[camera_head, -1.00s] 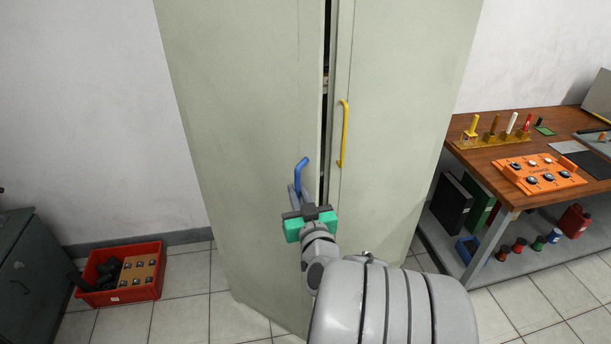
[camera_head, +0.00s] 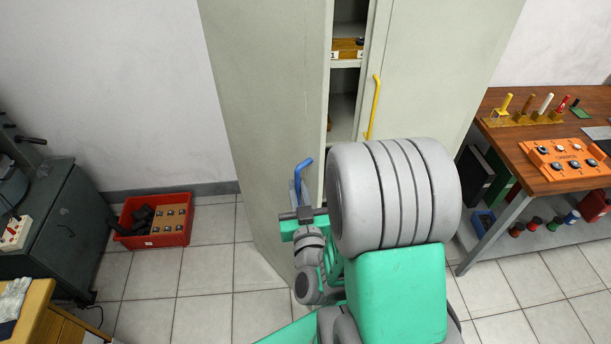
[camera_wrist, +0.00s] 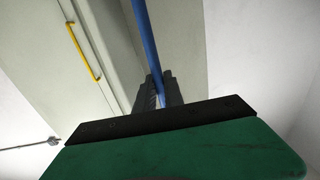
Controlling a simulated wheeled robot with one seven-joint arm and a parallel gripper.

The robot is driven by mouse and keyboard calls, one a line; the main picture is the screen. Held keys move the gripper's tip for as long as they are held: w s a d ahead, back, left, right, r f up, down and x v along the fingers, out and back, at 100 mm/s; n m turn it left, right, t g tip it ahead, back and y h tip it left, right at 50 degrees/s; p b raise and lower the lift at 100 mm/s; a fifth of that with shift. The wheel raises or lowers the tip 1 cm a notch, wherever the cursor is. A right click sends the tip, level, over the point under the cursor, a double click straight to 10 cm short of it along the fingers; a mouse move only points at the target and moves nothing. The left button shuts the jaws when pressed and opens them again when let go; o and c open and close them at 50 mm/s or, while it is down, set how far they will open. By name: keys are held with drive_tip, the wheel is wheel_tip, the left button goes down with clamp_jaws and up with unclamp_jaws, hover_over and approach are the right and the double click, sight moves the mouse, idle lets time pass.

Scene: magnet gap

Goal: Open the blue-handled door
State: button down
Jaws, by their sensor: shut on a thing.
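The blue handle (camera_head: 305,168) is a bent bar on the left door (camera_head: 270,110) of a pale grey-green cabinet. My gripper (camera_head: 299,205) is shut on the lower part of this handle. In the wrist view the blue handle (camera_wrist: 143,40) runs down between the two dark fingers (camera_wrist: 158,92). The left door stands partly open, and shelves (camera_head: 347,65) show through the gap. The right door (camera_head: 430,60) carries a yellow handle (camera_head: 374,106), which also shows in the wrist view (camera_wrist: 83,50). My arm hides the lower part of the cabinet.
A red crate (camera_head: 153,238) with dark items and a brown box stands on the tiled floor at left. A dark cabinet (camera_head: 60,235) is at far left. A wooden workbench (camera_head: 520,150) is at right.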

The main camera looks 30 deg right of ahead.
drive_tip(key=shift+a, duration=0.35)
drive_tip(key=c, duration=1.5)
unclamp_jaws()
drive_tip(key=shift+o, duration=0.2)
